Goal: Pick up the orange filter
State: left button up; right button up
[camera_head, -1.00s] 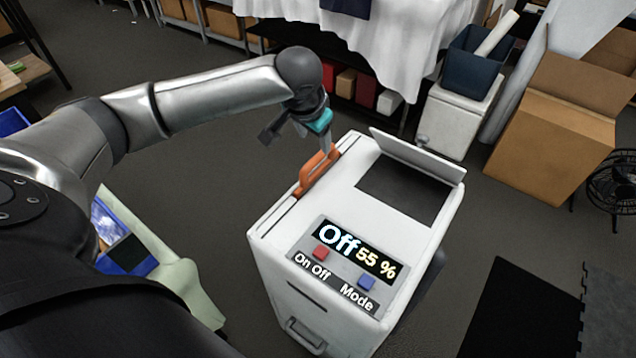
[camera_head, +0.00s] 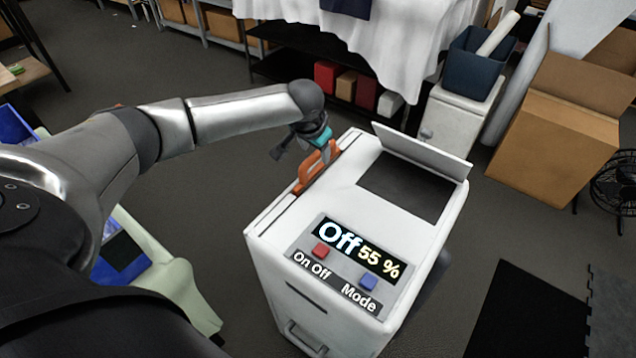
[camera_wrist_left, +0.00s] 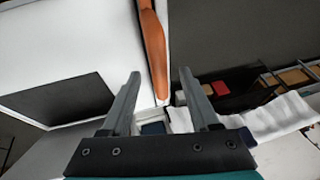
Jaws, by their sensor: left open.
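The orange filter (camera_head: 308,176) stands up as an orange handle from the slot along the left side of the white machine's top. My left gripper (camera_head: 325,154) is open at the far end of the handle. In the left wrist view the orange filter (camera_wrist_left: 153,45) runs down between the two grey fingers of the left gripper (camera_wrist_left: 158,76). I cannot tell whether the fingers touch it. The filter's lower part is hidden inside the machine. My right gripper is not in view.
The white machine (camera_head: 345,210) has a raised lid (camera_head: 425,152) over a dark opening and a panel reading "Off 55 %". A cardboard box (camera_head: 550,140) and a white cabinet (camera_head: 455,120) stand behind right. Shelves line the back.

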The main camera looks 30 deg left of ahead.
aim_at(315, 155)
pick_arm(q)
jog(key=b+x, duration=0.1)
jog(key=x, duration=0.2)
jog(key=shift+f, duration=0.25)
grip_shut()
dwell(1.2)
